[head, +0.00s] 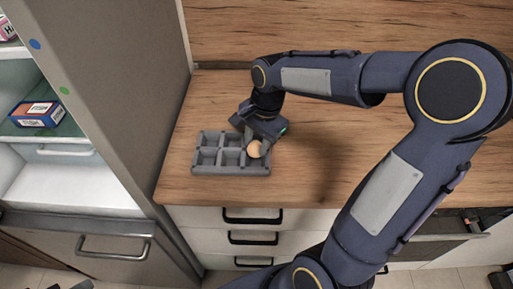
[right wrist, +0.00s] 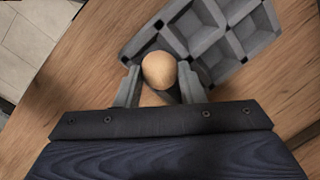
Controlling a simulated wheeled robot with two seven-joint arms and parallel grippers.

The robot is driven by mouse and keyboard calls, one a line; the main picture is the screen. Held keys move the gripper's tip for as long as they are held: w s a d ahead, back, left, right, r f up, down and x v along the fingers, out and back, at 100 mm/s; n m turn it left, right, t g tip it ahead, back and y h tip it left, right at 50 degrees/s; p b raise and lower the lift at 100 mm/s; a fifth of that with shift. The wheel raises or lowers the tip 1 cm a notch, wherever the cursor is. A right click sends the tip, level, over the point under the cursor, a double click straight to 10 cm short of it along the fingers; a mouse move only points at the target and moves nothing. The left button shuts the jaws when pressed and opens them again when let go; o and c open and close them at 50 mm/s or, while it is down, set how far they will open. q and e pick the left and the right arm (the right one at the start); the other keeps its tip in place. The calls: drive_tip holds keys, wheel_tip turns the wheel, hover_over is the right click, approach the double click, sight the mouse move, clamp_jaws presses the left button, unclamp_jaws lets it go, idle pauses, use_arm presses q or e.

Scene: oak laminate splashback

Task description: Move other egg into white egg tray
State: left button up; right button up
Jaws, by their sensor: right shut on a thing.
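A light brown egg (head: 254,149) is between the fingers of my right gripper (head: 259,143), which is shut on it. The right wrist view also shows the egg (right wrist: 158,70) between the two fingertips (right wrist: 160,82). The egg tray (head: 205,169) looks grey, with two rows of square compartments, and lies on the wooden counter. In the head view the egg overlaps the tray's right end. In the right wrist view it overlaps the edge of the tray (right wrist: 186,23). I cannot tell its height above the tray. The visible compartments look empty. My left gripper is not in view.
The wooden counter (head: 340,170) is clear around the tray. A tall cabinet side (head: 125,90) stands left of it, next to an open fridge compartment with a blue box (head: 36,114). White drawers (head: 220,218) are below. A drawer at the right (head: 440,235) looks open.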

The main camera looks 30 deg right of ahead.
sight(256, 150)
drive_tip(key=shift+w+d+f, duration=0.1)
drive_tip(key=shift+w+f, duration=0.05)
drive_tip(key=shift+f, duration=1.55)
drive_tip(key=shift+f+b, duration=0.3)
drive_tip(key=o, duration=1)
drive_tip(key=shift+r+p, duration=0.3)
drive_tip(key=shift+r, duration=0.3)
wheel_tip(256, 150, up, 11)
drive_tip(key=s+d, duration=0.1)
drive_tip(key=d, duration=0.1)
drive_tip(key=s+a+f+n+t+y, duration=0.1)
drive_tip(key=s+a+f+n+t, duration=0.1)
drive_tip(key=s+n, duration=0.4)
drive_tip(key=s+a+f+n+t+y, duration=0.1)
drive_tip(key=s+a+f+n+t, duration=0.1)
drive_tip(key=s+n, duration=0.4)
drive_tip(key=shift+s+a+f+t, duration=0.3)
drive_tip(key=shift+s+a+f, duration=0.2)
drive_tip(key=shift+s+a, duration=1.05)
